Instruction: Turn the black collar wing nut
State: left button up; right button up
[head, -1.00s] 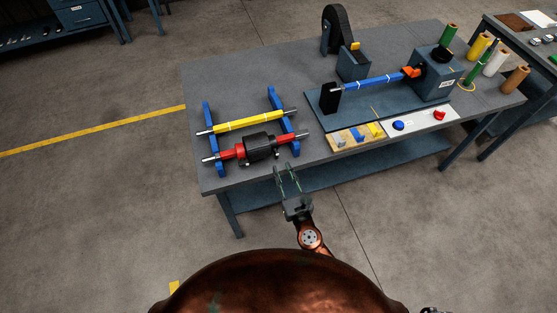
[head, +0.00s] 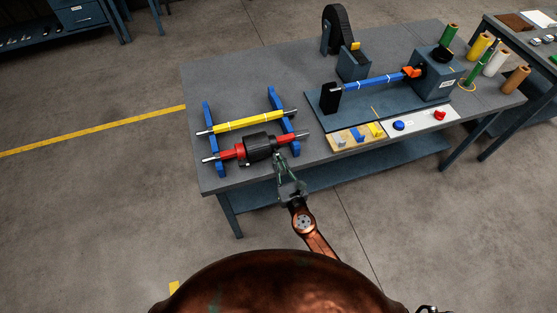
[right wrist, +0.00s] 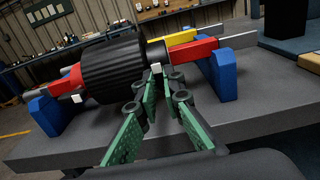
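The black ribbed collar (head: 258,146) sits around the red roller (head: 229,154) at the left front of the bench; it is large in the right wrist view (right wrist: 112,60). A small pale piece at the collar's right end, which looks like its wing nut (right wrist: 156,68), shows at my fingertips. My right gripper (head: 279,157) reaches up to that end, with its green-padded fingers drawn together at the tips around the piece (right wrist: 160,77). The fingers cover part of the nut, so its angle is unclear.
The roller rests on blue stands (head: 209,140), in front of a yellow roller (head: 240,121). To the right are a blue roller (head: 372,82) on a machine, a tool board (head: 343,144) and a white panel with blue and red buttons (head: 420,121). The bench front edge lies under my gripper.

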pick_arm(q)
jog(key=shift+f, duration=0.1)
pick_arm(e)
grip_shut()
jog(key=shift+m, duration=0.4)
jog(key=m+b, duration=0.1)
jog(key=m, duration=0.2)
jog(key=shift+a+f+m+b, duration=0.1)
jog(key=shift+f+m+b, duration=0.05)
jog(key=shift+m+b, duration=0.25)
jog(key=m+b, duration=0.1)
jog(key=m, duration=0.3)
jog(key=m+b, duration=0.1)
jog(key=m, duration=0.4)
jog(key=shift+s+a, duration=0.1)
jog(key=shift+a, duration=0.05)
pick_arm(q)
jog(key=f, duration=0.1)
jog(key=s+f, duration=0.1)
jog(key=f, duration=0.1)
jog(key=shift+s+f, duration=0.25)
jog(key=shift+f, duration=0.15)
pick_arm(e)
jog(key=m, duration=0.4)
jog(key=shift+r, duration=0.3)
jog(key=shift+m, duration=0.3)
